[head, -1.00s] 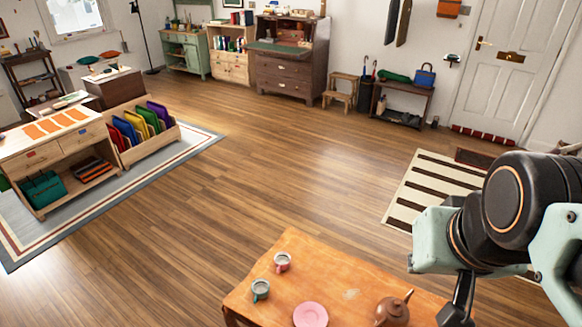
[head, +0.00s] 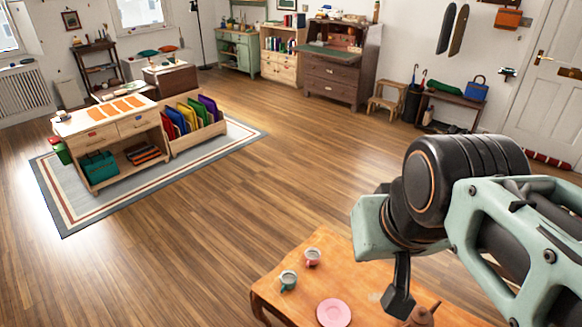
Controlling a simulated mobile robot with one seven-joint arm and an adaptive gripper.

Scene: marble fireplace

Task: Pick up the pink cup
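The pink cup (head: 313,258) stands upright on the wooden table (head: 270,284), near its far left corner. A teal cup (head: 288,281) stands just in front of it and to its left. My gripper (head: 398,300) hangs over the right part of the table, to the right of the pink cup and apart from it. Only a dark finger part shows below the arm, so I cannot tell whether it is open or shut. Nothing is seen held in it.
A pink plate (head: 333,313) lies on the table in front of the cups. A brown teapot (head: 424,316) is partly visible at the bottom edge, near my gripper. Wooden floor (head: 230,205) beyond the table is clear. A low shelf unit (head: 110,125) stands on a rug at left.

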